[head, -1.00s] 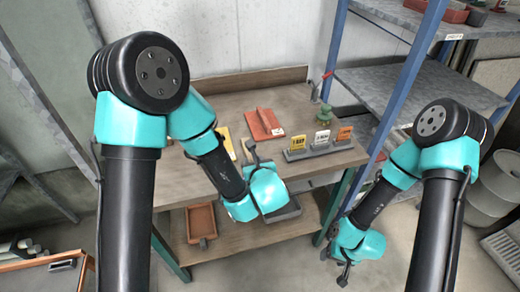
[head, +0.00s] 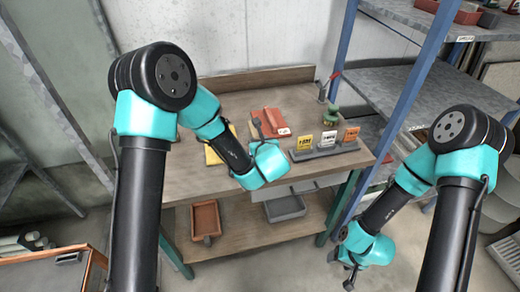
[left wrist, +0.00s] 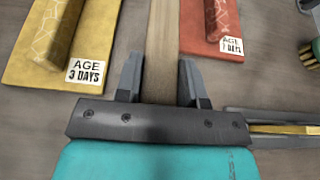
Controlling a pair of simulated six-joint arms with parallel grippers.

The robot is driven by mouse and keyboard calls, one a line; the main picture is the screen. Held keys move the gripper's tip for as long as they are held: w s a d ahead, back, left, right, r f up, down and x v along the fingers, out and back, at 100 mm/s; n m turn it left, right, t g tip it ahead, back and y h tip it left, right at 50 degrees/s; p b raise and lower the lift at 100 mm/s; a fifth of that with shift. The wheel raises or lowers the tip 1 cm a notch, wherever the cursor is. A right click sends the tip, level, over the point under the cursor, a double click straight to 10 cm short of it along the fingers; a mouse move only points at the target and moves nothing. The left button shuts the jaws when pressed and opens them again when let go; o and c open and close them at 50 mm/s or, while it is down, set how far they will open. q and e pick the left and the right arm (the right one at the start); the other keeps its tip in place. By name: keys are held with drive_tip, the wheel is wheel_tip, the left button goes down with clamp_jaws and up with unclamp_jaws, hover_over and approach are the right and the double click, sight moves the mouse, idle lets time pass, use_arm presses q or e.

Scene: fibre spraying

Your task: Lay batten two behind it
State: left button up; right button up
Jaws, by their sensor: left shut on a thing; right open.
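My left gripper (left wrist: 160,78) is shut on a pale wooden batten (left wrist: 164,30), which runs away from the fingers between two panels in the left wrist view. A yellow panel (left wrist: 25,60) with a raised rib and an "AGE 3 DAYS" label lies on its left. A red panel (left wrist: 208,35) with an age label lies on its right. In the head view my left wrist is over the bench (head: 170,172) and hides most of the batten. I cannot tell whether the batten touches the bench. My right gripper (head: 351,279) is open and empty, low in front of the bench.
A grey holder (head: 325,151) with yellow, white and orange cards stands at the bench's right front. A green object (head: 331,114) is behind it. An orange tray (head: 206,218) and a grey tray (head: 285,207) sit below. A blue-post shelf (head: 385,88) stands at the right.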

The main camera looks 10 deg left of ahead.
use_arm(q)
drive_tip(key=shift+w+f, duration=0.1)
drive_tip(key=shift+f, duration=1.7)
drive_tip(key=shift+f, duration=0.15)
drive_tip(key=o, duration=0.9)
drive_tip(key=shift+o, duration=0.2)
drive_tip(key=shift+s+d+r, duration=0.25)
drive_tip(key=shift+s+r, duration=0.15)
drive_tip(key=shift+s, duration=0.05)
drive_tip(key=v, duration=1.1)
drive_tip(key=shift+a, duration=0.1)
drive_tip(key=shift+o, duration=0.3)
